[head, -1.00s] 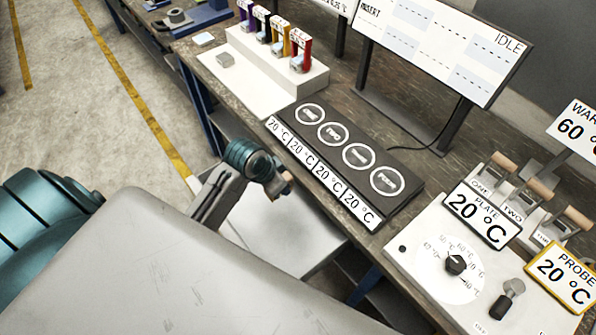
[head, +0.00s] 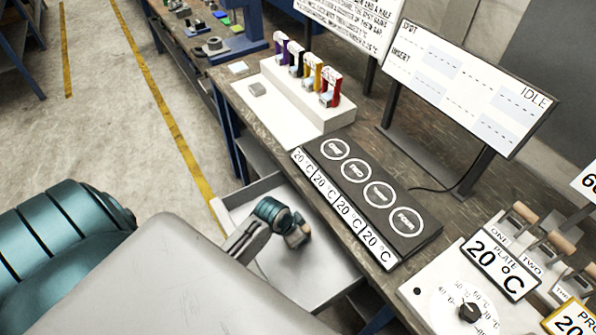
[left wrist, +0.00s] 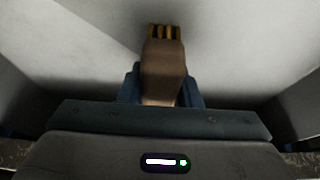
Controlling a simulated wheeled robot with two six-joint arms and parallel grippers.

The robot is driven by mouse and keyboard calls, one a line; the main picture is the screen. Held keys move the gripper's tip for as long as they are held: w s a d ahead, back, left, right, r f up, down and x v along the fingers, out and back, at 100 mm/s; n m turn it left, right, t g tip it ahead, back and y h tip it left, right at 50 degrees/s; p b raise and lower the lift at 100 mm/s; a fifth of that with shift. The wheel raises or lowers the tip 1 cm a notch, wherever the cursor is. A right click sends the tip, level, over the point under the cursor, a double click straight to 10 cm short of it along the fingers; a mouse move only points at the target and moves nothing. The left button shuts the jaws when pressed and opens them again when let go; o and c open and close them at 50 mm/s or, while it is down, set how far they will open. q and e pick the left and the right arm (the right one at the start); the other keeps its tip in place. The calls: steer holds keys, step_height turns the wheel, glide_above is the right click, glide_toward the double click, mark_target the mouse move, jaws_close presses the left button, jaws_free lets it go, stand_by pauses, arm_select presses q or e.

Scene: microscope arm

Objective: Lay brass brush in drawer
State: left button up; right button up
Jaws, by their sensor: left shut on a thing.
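My left gripper (head: 290,230) is shut on the brass brush (head: 299,237). The brush has a brown handle with brassy bristles at its far end, clear in the left wrist view (left wrist: 163,70). The gripper's blue fingers (left wrist: 162,92) grip the handle from both sides. The drawer (head: 325,275) is open below the bench front, with a pale grey floor and walls. The gripper and brush are over its inside. I cannot tell whether the brush touches the floor. The drawer's pale inside also fills most of the left wrist view (left wrist: 240,50). My right gripper is not in view.
The bench (head: 265,110) runs above the drawer. On it stand a dark panel with numbered circles (head: 370,195), a white rack of coloured holders (head: 320,115), a display board (head: 470,80) and a dial unit (head: 440,290).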

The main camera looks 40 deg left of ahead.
arm_select(q)
steer(key=shift+f, duration=0.1)
steer(key=o, duration=0.9)
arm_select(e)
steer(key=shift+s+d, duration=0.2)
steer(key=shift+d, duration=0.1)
arm_select(q)
steer(key=b+v, duration=0.1)
steer(key=v, duration=1.1)
steer(key=shift+b, duration=0.4)
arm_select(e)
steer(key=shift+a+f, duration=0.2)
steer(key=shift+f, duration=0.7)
